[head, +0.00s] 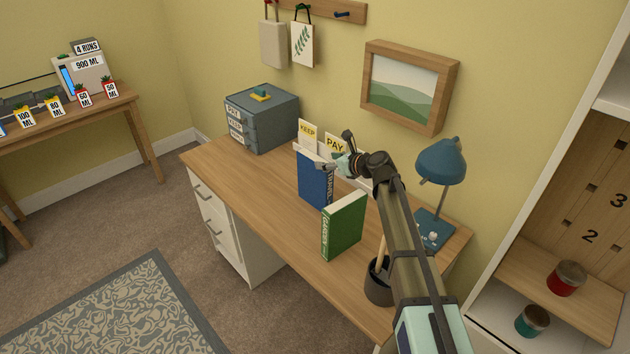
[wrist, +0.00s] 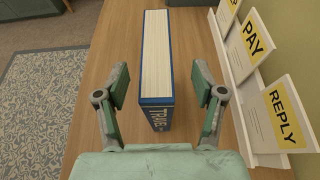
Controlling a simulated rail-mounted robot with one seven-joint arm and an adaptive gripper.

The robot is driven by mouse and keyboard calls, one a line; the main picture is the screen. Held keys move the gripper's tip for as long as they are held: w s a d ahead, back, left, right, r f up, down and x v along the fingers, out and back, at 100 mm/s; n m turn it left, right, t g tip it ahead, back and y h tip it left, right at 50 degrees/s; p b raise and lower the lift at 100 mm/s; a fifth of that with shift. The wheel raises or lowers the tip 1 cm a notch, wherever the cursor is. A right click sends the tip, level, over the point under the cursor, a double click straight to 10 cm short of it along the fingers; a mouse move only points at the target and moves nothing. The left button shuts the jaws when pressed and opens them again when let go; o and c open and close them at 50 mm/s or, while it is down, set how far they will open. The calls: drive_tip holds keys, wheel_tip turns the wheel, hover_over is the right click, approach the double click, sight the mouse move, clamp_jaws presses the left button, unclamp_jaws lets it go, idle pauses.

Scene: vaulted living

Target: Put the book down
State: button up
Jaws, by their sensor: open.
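The blue travel book (head: 315,180) stands upright on the wooden desk (head: 222,163), near the row of letter cards. In the wrist view the blue book (wrist: 155,60) shows its page edges from above, with its titled spine facing me. My gripper (head: 338,164) is at the top of the blue book. In the wrist view my gripper (wrist: 160,93) is open, one finger on each side of the book, with a gap on both sides. A green book labelled GARDEN (head: 343,226) stands upright on the desk, nearer than the blue one.
Letter cards marked KEEP (head: 307,134) and PAY (head: 335,145) stand along the wall side. A grey drawer box (head: 262,118) is at the far end. A dark pen cup (head: 378,284) and a blue lamp (head: 440,165) stand nearer. The desk's left front is clear.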

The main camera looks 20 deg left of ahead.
sight(316, 158)
drive_tip(key=shift+x, duration=0.75)
drive_tip(key=shift+w+a+p, duration=0.2)
drive_tip(key=shift+a+p, duration=0.2)
drive_tip(key=shift+a, duration=0.15)
drive_tip(key=p+x, duration=0.1)
drive_tip(key=x, duration=0.2)
drive_tip(key=shift+a, duration=0.25)
drive_tip(key=shift+a+f, duration=0.25)
drive_tip(key=shift+f, duration=0.05)
clamp_jaws()
